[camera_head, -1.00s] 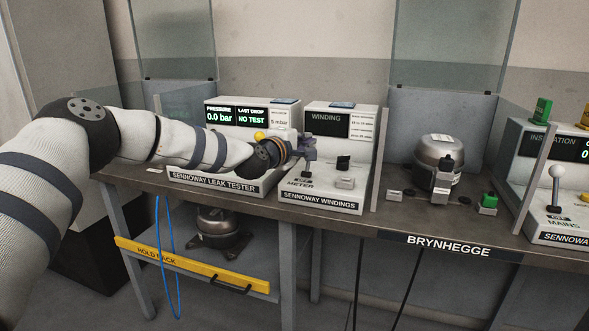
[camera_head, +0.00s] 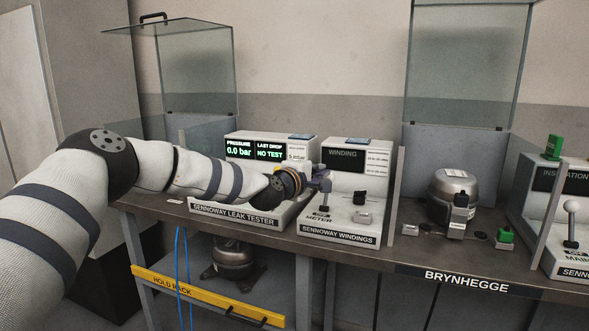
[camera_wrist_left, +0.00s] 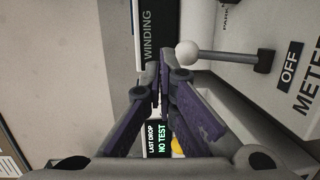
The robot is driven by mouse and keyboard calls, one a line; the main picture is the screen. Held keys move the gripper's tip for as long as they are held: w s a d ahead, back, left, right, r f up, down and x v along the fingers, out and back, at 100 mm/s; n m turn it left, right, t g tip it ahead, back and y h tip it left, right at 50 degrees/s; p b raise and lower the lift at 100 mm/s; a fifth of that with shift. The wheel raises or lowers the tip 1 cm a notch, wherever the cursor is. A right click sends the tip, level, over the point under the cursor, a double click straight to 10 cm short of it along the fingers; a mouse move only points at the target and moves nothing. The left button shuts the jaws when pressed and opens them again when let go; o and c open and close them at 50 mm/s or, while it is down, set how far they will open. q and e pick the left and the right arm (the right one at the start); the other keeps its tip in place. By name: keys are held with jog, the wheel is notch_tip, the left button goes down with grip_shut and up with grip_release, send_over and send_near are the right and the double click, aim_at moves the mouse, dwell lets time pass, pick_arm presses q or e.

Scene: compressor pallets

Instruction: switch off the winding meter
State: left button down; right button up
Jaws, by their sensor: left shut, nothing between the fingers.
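The winding meter (camera_head: 350,229) is a white box labelled SENNOWAY WINDINGS, with a dark WINDING display (camera_head: 343,159) that shows no readings. My left gripper (camera_head: 325,183) is shut and empty, over the meter's left part by the METER label. In the left wrist view its purple fingers (camera_wrist_left: 160,92) are together. The meter's lever (camera_wrist_left: 225,56) has a white ball end and a grey stem, beside the fingers and apart from them. An OFF plate (camera_wrist_left: 290,66) is near its base. My right gripper is not in view.
The leak tester (camera_head: 240,212) stands left of the meter, its display lit. A black knob (camera_head: 359,197) and a small grey block (camera_head: 363,217) are on the meter.

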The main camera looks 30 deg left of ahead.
pick_arm(q)
jog(key=s+r+p, duration=0.2)
jog(key=s+r, duration=0.4)
jog(key=s, duration=0.2)
jog(key=shift+s, duration=0.35)
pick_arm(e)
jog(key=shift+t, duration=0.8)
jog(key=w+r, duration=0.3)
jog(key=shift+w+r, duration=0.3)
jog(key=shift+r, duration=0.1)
pick_arm(q)
jog(key=shift+d+f, duration=0.1)
